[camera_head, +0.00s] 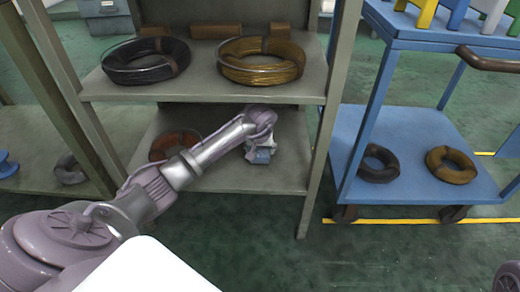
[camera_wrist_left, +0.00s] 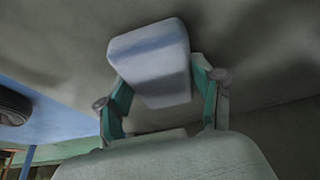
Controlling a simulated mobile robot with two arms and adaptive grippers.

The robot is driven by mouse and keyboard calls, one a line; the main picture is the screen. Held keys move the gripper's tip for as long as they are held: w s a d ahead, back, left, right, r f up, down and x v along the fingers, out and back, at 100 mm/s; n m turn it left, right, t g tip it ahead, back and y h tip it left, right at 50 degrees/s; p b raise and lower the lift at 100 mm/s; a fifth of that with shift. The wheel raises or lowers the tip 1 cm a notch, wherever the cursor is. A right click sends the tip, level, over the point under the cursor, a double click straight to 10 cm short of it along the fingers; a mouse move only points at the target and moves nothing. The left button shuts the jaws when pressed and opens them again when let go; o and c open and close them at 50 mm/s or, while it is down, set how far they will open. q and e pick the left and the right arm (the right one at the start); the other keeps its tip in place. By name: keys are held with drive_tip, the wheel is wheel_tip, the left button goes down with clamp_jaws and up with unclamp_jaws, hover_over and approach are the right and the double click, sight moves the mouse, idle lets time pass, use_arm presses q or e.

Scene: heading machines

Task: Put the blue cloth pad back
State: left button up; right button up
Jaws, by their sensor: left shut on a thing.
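The blue cloth pad (camera_wrist_left: 150,58) is a pale blue, block-like piece held between the fingers of my left gripper (camera_wrist_left: 160,88) in the left wrist view. In the head view the pad (camera_head: 262,156) shows small and partly hidden at the end of my left arm. My left gripper (camera_head: 260,145) is shut on it, inside the lower bay of the grey shelf rack (camera_head: 230,178). The pad is close to the lower shelf board; I cannot tell whether it touches it.
A reddish coil (camera_head: 174,143) lies on the lower shelf left of the pad. Black (camera_head: 146,60) and yellow-brown (camera_head: 262,62) coils lie on the shelf above. Rack posts flank the bay. A blue cart (camera_head: 410,140) with two coils stands at right. The lower shelf's front right is bare.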

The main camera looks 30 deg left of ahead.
use_arm(q)
drive_tip(key=shift+f, duration=0.15)
drive_tip(key=o, duration=1.1)
